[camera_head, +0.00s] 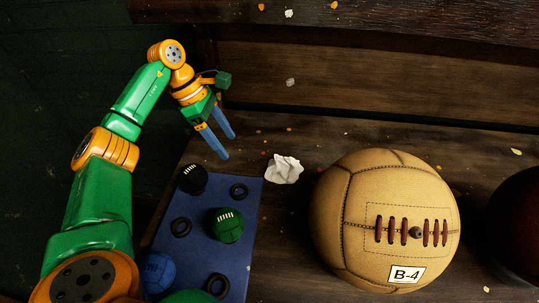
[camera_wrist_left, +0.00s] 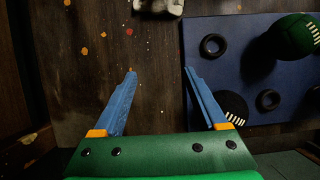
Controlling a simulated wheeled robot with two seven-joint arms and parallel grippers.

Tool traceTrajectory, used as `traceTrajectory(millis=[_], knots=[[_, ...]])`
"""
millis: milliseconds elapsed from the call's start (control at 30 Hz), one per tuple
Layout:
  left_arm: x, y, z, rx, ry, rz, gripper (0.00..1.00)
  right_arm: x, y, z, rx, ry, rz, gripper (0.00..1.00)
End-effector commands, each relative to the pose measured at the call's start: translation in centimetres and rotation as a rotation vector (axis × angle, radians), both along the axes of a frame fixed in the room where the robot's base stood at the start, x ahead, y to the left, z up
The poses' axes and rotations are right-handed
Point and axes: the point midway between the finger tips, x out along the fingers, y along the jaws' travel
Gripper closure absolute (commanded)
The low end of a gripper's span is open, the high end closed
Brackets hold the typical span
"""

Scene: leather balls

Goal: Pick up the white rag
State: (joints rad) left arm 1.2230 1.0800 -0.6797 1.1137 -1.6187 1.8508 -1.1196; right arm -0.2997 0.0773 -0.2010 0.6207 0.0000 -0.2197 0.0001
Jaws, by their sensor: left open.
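The white rag (camera_head: 284,169) is a small crumpled piece on the dark wooden surface, just right of the blue mat. Part of it shows at the top edge of the left wrist view (camera_wrist_left: 158,5). My left gripper (camera_head: 225,146) is open and empty, with its blue fingers pointing down toward the surface. In the head view it is up and to the left of the rag, apart from it. In the left wrist view the rag lies beyond the fingertips, between their lines. My right gripper is not in view.
A large tan ball (camera_head: 385,172) marked B-4 sits right of the rag. The blue mat (camera_head: 243,253) carries small balls, including a green one (camera_head: 227,225), and black rings. A dark ball (camera_head: 517,222) is at the right edge. Small flakes are scattered about.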

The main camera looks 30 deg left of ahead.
Motion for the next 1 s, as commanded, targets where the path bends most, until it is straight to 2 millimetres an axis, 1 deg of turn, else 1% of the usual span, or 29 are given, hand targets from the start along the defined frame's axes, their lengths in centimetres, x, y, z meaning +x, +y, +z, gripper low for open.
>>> traceTrajectory(millis=[100, 200, 333, 467, 600, 700, 800, 933, 967, 1000], knots=[[1.5, -3.3, 0.4, -0.001, 0.0, -0.01, 0.25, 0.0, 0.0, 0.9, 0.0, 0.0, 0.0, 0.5], [2.8, -6.0, 0.6, -0.002, -0.001, -0.009, 0.25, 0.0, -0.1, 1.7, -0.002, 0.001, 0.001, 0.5], [4.0, -8.6, 0.5, -0.002, 0.0, -0.005, 0.25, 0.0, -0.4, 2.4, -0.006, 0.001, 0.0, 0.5], [4.6, -9.7, -0.1, -0.001, 0.002, -0.002, 0.25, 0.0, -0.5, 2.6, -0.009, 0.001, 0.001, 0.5], [5.0, -10.7, -2.6, -0.002, 0.004, -0.002, 0.25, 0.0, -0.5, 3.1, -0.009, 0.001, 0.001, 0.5], [5.3, -11.3, -4.0, -0.002, 0.003, -0.002, 0.25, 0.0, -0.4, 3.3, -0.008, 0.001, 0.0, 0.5], [5.4, -11.4, -4.5, -0.001, 0.0, 0.0, 0.25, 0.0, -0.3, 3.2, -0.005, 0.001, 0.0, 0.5], [5.4, -11.3, -4.5, -0.001, 0.0, 0.0, 0.25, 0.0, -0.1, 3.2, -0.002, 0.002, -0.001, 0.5], [5.4, -11.3, -4.5, -0.001, 0.0, 0.0, 0.28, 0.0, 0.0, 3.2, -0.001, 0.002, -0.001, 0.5], [5.4, -11.3, -4.5, -0.001, 0.0, 0.0, 0.39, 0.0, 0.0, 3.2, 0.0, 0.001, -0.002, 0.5]])
